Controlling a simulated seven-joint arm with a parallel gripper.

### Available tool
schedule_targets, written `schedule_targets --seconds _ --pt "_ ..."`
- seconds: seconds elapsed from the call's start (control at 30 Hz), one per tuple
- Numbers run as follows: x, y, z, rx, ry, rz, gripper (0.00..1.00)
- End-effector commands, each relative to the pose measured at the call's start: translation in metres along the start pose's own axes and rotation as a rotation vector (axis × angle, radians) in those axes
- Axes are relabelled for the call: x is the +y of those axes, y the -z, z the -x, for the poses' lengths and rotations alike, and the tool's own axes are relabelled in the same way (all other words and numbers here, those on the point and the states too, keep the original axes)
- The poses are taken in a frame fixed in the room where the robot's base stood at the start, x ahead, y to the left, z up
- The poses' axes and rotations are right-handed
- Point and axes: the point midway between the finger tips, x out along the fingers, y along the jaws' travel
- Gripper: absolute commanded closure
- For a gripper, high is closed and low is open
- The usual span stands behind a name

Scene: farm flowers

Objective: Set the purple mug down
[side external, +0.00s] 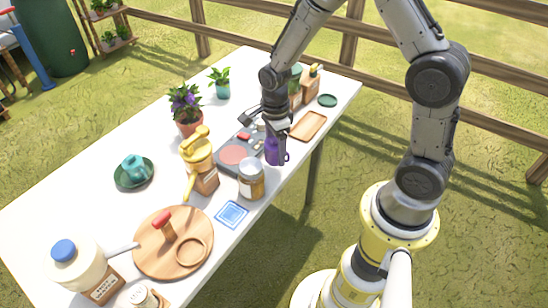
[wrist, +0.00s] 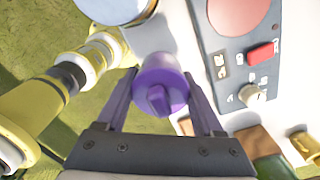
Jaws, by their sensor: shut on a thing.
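The purple mug (side external: 272,151) is at the table's near long edge, right of the grey device with a red round plate. My gripper (side external: 274,127) comes down over it from above. In the wrist view the mug (wrist: 160,86) sits between the two fingers of my gripper (wrist: 160,96), which are shut on it. Its handle points toward the palm in that view. Its handle shows on the right in the side view. The mug looks upright there; I cannot tell whether its base touches the white table (side external: 85,195).
The grey device (side external: 238,152) is just left of the mug, also visible in the wrist view (wrist: 235,50). A lidded jar (side external: 251,181) stands nearer. A wooden tray (side external: 308,126) lies beyond to the right. A blue coaster (side external: 232,214) lies near the front edge.

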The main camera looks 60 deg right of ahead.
Motion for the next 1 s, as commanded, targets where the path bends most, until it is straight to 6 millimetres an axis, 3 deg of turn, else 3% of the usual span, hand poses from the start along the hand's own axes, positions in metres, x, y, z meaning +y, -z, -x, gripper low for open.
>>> schedule_targets --seconds 0.3,0.73,0.77,0.9,1.0 --pt "-0.005 -0.002 -0.035 0.001 -0.002 0.0 0.93" --pt "-0.006 -0.002 -0.04 0.0 0.0 0.0 0.93" --pt "-0.005 -0.002 -0.04 0.0 0.0 0.0 0.28" --pt "-0.005 -0.002 -0.04 0.0 0.0 0.0 0.03" --pt "-0.005 -0.002 -0.04 0.0 0.0 0.0 0.01"
